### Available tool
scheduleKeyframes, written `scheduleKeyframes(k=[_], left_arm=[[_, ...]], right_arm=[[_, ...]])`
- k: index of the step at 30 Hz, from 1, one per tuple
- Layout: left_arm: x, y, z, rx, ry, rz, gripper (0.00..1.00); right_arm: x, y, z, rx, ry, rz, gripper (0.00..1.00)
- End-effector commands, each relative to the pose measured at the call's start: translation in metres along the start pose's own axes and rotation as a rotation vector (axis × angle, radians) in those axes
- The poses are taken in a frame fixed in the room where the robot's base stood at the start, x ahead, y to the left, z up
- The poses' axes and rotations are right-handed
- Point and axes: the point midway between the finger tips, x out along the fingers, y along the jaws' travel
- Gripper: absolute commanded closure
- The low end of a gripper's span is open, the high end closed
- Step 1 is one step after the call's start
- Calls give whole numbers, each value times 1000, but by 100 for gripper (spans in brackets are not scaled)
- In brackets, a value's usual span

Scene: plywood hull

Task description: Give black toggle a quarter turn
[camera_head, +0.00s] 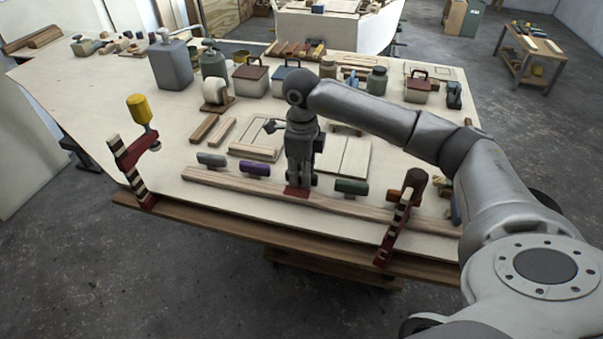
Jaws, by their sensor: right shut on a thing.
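My right gripper (299,182) points straight down at the long wooden strip near the table's front edge. A small red piece (296,192) shows at the fingertips. A purple piece (255,168) and a grey piece (211,159) lie to the left in the same row, a green piece (351,187) to the right. My left gripper is not in view.
Wooden blocks, lidded boxes and a grey canister (170,62) crowd the area behind. The table's left part is bare.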

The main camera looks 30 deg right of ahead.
Motion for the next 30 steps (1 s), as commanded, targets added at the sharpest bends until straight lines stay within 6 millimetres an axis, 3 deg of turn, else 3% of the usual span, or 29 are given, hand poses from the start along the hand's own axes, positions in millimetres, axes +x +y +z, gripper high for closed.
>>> scheduleKeyframes(k=[8, 9, 14, 25, 30], left_arm=[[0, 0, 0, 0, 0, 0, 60], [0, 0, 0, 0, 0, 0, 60], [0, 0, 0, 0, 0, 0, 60], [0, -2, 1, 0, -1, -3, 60], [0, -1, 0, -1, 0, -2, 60]], right_arm=[[-1, -1, -1, 2, 1, -3, 100], [-1, -1, -1, 2, 1, -3, 81], [-1, -1, 0, 1, 1, -1, 62], [-1, 1, 0, -3, 1, 2, 62], [-16, 0, 1, -2, -2, 0, 62]])
